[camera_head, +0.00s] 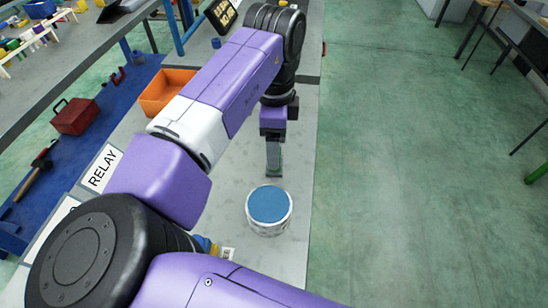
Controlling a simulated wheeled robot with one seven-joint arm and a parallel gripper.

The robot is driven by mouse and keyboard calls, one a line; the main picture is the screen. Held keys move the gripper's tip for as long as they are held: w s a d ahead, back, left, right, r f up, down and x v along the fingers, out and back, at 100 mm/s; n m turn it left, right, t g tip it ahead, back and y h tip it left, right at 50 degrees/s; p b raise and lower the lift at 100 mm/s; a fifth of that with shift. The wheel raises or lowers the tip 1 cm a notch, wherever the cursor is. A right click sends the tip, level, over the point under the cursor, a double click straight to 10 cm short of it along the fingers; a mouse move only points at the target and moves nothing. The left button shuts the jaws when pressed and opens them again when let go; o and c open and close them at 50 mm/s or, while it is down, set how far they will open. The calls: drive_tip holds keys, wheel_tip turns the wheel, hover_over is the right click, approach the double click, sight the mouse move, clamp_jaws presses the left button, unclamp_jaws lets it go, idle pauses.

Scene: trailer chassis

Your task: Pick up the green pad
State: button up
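My gripper (274,170) points straight down over the grey bench, just behind a round white container with a blue top (268,205). I see its fingers edge-on, so I cannot tell whether they are apart or closed. A small grey-green patch shows at the fingertips, but I cannot tell whether it is the green pad or part of the fingers. No other green pad is clear in view. My arm hides part of the bench to the left.
An orange bin (168,91) stands left of my arm. A red toolbox (75,116) and a hammer (34,175) lie on a blue surface. A "RELAY" label (103,168) is on the bench's left side. The green floor (400,150) at right is mostly clear.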

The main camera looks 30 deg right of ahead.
drive_tip(key=shift+f, duration=1.75)
clamp_jaws()
drive_tip(key=shift+r, duration=0.1)
wheel_tip(320, 180, up, 20)
drive_tip(key=c, duration=0.6)
unclamp_jaws()
drive_tip(key=c, duration=0.7)
